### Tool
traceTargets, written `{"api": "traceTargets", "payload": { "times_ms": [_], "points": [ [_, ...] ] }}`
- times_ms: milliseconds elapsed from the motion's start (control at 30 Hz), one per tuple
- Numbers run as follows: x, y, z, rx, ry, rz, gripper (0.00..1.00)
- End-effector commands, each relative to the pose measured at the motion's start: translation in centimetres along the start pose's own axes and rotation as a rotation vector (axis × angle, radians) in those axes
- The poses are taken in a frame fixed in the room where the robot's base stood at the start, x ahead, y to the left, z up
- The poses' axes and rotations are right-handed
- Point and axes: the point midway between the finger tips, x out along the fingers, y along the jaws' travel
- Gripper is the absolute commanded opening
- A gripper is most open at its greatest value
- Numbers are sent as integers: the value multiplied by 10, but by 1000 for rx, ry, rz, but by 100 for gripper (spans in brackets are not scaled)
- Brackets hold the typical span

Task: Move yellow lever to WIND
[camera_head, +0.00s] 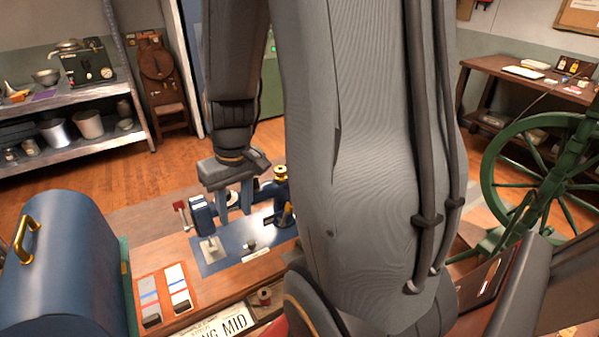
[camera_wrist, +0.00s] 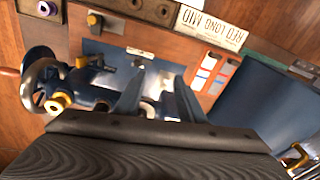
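A blue winder machine with a blue base plate (camera_head: 222,262) stands on the wooden bench. In the wrist view a small yellow-tipped part (camera_wrist: 92,20) sits at the upper left of the plate, and a yellow piece (camera_wrist: 81,62) sits on the machine near a brass knob (camera_wrist: 57,103). I cannot tell which is the yellow lever. No WIND label is readable. My gripper (camera_head: 234,205) points down over the machine. Its fingers (camera_wrist: 158,88) are apart, with part of the blue machine visible between or below them. My arm hides the plate's right side in the head view.
A blue domed case (camera_head: 60,265) with a brass handle stands at the left. Beside it lie colour cards (camera_head: 163,295), a lettered sign (camera_head: 222,328) and a spool (camera_head: 264,296). A green spoked wheel (camera_head: 520,210) stands at the right.

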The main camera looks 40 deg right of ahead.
Motion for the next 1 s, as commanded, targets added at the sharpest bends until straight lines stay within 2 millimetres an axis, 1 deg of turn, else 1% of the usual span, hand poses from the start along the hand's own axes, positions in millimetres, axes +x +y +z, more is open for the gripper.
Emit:
{"api": "traceTargets", "payload": {
  "times_ms": [33, 67, 100, 167, 200, 300, 400, 433, 500, 600, 767, 1000],
  "points": [
    [-4, 25, -3, 38, -5, -15, 36],
    [-5, 38, -5, 52, -3, -25, 36],
    [-5, 55, -7, 69, 0, -39, 36],
    [-5, 80, -9, 94, 8, -57, 36],
    [-5, 97, -10, 109, 15, -68, 36],
    [-5, 134, -8, 139, 36, -90, 36],
    [-4, 163, -4, 162, 55, -103, 36],
    [-3, 169, -3, 166, 60, -107, 36],
    [-3, 181, -1, 174, 70, -111, 36],
    [-1, 189, 0, 178, 77, -114, 36],
    [5, 190, 0, 177, 79, -114, 36],
    [22, 187, -2, 176, 78, -114, 36]
  ]
}}
